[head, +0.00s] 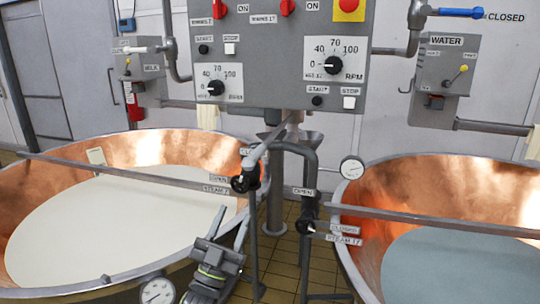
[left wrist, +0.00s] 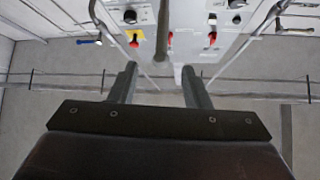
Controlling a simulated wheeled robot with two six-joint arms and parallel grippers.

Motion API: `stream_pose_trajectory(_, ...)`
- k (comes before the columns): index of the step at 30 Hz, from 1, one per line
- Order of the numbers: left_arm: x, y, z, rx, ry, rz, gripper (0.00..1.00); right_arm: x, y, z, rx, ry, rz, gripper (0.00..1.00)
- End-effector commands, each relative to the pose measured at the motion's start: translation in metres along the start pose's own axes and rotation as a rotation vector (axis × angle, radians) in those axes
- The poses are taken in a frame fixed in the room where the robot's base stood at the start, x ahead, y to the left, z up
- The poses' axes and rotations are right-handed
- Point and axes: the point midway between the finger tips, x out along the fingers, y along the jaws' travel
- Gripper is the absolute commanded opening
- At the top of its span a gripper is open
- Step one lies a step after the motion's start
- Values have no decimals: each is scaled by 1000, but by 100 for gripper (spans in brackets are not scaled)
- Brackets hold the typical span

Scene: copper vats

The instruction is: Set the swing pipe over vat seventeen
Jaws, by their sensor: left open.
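The right copper vat (head: 388,190) has a label reading STEAM 17 beside it and holds greyish liquid; I take it for vat seventeen. A slanting grey pipe (head: 268,146) runs from below the control panel down to the left, towards the left vat's rim. It looks like the swing pipe, but I cannot be sure. My left gripper (head: 231,227) is open and empty, below this pipe at the left vat's right edge. In the left wrist view its two fingers (left wrist: 158,88) stand apart, with a dark pipe (left wrist: 162,28) beyond them. My right gripper is not in view.
The left copper vat (head: 150,148) holds creamy white liquid. The grey control panel (head: 277,60) hangs above the gap between vats. Black valve handles (head: 306,227) and curved pipes (head: 312,172) crowd this gap. Flat bars cross both vats. A WATER box (head: 447,62) is on the wall.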

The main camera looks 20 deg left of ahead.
Motion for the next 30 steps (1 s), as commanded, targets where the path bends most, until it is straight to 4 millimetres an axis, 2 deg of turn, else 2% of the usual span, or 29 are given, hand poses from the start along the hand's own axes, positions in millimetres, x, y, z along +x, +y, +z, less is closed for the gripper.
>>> stream_pose_trajectory(5, 29, -1, -2, 0, 1, 0, 43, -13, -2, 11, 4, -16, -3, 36)
stream_pose_trajectory(9, 60, -1, -2, -1, -1, 0, 43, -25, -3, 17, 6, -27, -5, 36)
stream_pose_trajectory(21, 142, -1, -1, -1, -4, 0, 43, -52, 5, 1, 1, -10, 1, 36)
stream_pose_trajectory(25, 159, 0, 1, -1, -5, 0, 43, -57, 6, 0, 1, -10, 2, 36)
stream_pose_trajectory(30, 168, 0, 2, 0, -5, 0, 43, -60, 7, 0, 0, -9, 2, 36)
